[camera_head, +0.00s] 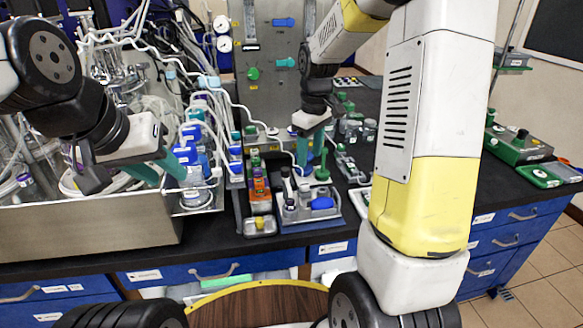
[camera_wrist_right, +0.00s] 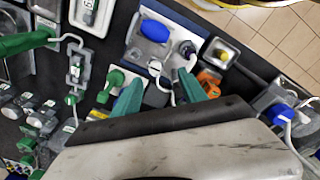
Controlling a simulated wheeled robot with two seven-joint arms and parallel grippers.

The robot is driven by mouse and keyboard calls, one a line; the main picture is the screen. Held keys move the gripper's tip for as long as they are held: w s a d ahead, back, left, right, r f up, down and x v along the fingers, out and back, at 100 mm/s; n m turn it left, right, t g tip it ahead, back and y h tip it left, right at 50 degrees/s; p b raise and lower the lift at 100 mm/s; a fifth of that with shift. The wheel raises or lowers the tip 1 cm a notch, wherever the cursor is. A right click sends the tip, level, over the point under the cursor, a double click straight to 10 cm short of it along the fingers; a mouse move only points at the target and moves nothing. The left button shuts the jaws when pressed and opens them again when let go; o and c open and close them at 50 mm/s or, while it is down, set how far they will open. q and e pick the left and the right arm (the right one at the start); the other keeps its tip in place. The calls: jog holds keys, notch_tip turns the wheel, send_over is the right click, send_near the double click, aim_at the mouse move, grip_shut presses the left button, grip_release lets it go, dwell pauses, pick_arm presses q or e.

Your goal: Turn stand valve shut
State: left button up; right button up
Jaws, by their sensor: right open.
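A small stand with valves and bottles (camera_head: 335,217) sits at the bench front. A blue valve handle (camera_head: 321,203) lies on its plate; it also shows in the wrist view (camera_wrist_right: 155,30), beyond the fingertips. A green handle (camera_head: 321,172) stands upright behind it, just left of the fingers in the wrist view (camera_wrist_right: 114,79). I cannot tell which is the stand valve. My right gripper (camera_head: 310,158) is open, pointing down behind the blue handle. In the wrist view its teal fingers (camera_wrist_right: 160,84) are apart, with a small blue part and white tubing between them. My left gripper (camera_head: 172,178) is open above the metal tray's right end.
The metal tray (camera_head: 90,240) holds tubing and glassware at left. A grey panel (camera_head: 268,95) with green and blue handles stands behind. An orange-labelled bottle (camera_head: 259,190) is left of the stand. White tubes loop nearby.

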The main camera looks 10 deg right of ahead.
jog(key=n+g, duration=0.1)
send_over(304, 184)
notch_tip(304, 184, down, 5)
jog(key=shift+s+d+r, duration=0.1)
jog(key=shift+s+r, duration=0.05)
jog(key=shift+r, duration=0.05)
notch_tip(304, 184, down, 8)
jog(key=shift+r, duration=0.1)
grip_shut()
